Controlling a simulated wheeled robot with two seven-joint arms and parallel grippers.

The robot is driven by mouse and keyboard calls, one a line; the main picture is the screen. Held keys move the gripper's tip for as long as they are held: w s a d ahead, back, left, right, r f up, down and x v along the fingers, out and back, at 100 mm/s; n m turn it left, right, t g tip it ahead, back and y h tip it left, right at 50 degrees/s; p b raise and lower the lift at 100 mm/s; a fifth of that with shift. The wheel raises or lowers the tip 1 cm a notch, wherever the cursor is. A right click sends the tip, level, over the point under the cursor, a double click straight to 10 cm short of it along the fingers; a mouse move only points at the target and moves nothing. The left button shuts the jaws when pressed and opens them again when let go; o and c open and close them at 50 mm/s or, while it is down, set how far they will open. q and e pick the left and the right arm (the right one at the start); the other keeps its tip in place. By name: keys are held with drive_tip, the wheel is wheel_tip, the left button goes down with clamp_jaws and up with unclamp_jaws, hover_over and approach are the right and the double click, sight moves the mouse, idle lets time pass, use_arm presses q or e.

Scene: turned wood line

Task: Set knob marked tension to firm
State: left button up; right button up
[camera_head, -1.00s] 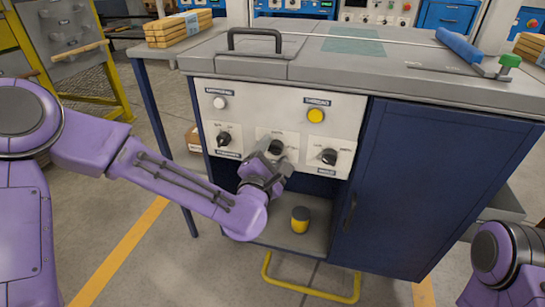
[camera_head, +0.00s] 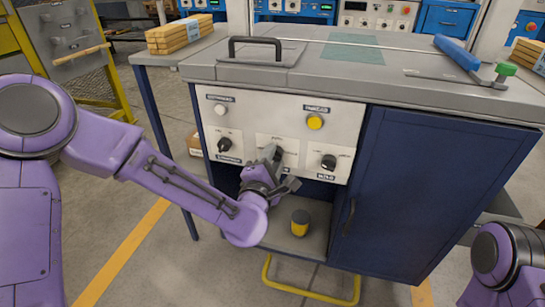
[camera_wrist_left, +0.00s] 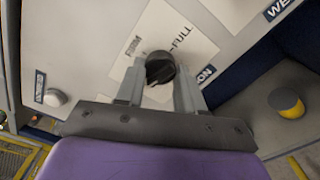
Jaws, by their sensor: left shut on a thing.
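The middle dark knob (camera_wrist_left: 160,68) sits on a white plate with "FIRM" and "FULL" printed on it. A dark label beside it, partly covered by a finger, ends in "ION". My left gripper (camera_wrist_left: 158,88) is shut on this knob, one finger on each side. In the head view my left gripper (camera_head: 268,158) covers much of the knob, on the upright control panel (camera_head: 260,108). Which mark the knob points to I cannot tell. My right gripper is out of view.
Other dark knobs sit left (camera_head: 225,144) and right (camera_head: 328,162) of the middle one. A white button (camera_head: 220,110) and a yellow button (camera_head: 314,122) are above. A yellow and dark cylinder (camera_head: 300,222) stands on the shelf below. A blue cabinet door (camera_head: 390,190) is at right.

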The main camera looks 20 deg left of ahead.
use_arm(q)
drive_tip(key=shift+r+m+p, duration=0.1)
drive_tip(key=shift+m+p, duration=3.35)
drive_tip(key=shift+m, duration=4.25)
drive_tip(key=o, duration=1)
drive_tip(key=shift+o, duration=0.2)
drive_tip(key=shift+s, duration=0.1)
drive_tip(key=s+p, duration=0.1)
drive_tip(key=s, duration=0.9)
drive_tip(key=shift+s, duration=0.2)
